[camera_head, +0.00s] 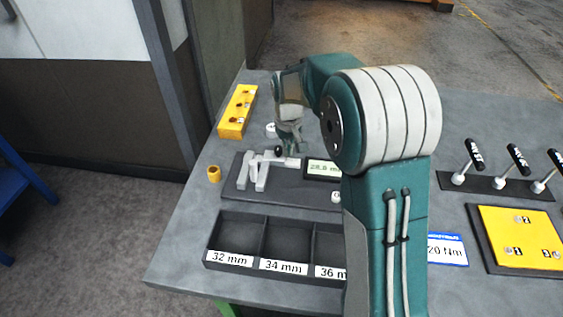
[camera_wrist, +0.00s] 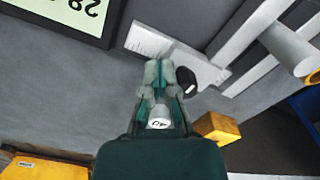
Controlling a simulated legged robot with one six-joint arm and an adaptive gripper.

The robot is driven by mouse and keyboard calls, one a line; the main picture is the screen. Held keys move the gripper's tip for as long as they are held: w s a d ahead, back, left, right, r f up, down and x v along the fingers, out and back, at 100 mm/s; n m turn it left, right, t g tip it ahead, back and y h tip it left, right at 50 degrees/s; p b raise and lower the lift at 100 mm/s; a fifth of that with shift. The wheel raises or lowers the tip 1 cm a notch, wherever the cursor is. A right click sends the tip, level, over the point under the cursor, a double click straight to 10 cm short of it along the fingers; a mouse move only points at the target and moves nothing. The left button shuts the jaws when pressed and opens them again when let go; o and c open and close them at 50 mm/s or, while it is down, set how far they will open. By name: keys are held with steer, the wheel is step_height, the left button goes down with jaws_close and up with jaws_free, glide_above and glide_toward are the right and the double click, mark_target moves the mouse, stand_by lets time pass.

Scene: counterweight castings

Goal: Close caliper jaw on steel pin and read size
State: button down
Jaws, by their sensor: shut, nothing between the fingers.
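The caliper has two pale grey jaw bars (camera_head: 262,176) on a dark base plate (camera_head: 290,190), left of its green display (camera_head: 323,168). The display reads about 28.8 in the head view; the wrist view shows part of it upside down (camera_wrist: 72,12). A grey cylinder with a yellowish end, seemingly the steel pin (camera_wrist: 288,48), shows at the jaw bars in the wrist view; I cannot tell whether both touch it. My gripper (camera_wrist: 158,72) is shut and empty, over the caliper beside its black knob (camera_wrist: 187,80). The knob also shows in the head view (camera_head: 278,152).
A three-compartment tray (camera_head: 234,259), labelled 32, 34 and 36 mm, lies in front. A yellow block (camera_head: 237,111) and a small yellow cylinder (camera_head: 214,174) stand left. Several black-handled levers (camera_head: 517,159) and a yellow plate (camera_head: 520,232) lie right. My arm hides the middle.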

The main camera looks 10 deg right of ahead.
steer(key=shift+w+a, duration=0.1)
steer(key=shift+a, duration=0.25)
stand_by(0.6)
stand_by(0.6)
steer(key=shift+r, duration=0.15)
steer(key=shift+a+r, duration=0.15)
steer(key=shift+r, duration=3.2)
steer(key=s+d+r+m+t, duration=0.15)
steer(key=s+r, duration=0.25)
steer(key=s, duration=0.4)
steer(key=s+d+r+t, duration=0.2)
steer(key=s+r, duration=0.3)
steer(key=s, duration=0.2)
steer(key=s+d+f+t, duration=0.1)
steer(key=s+f+t, duration=0.1)
steer(key=s, duration=1.2)
steer(key=shift+f+m, duration=0.15)
steer(key=shift+m, duration=0.3)
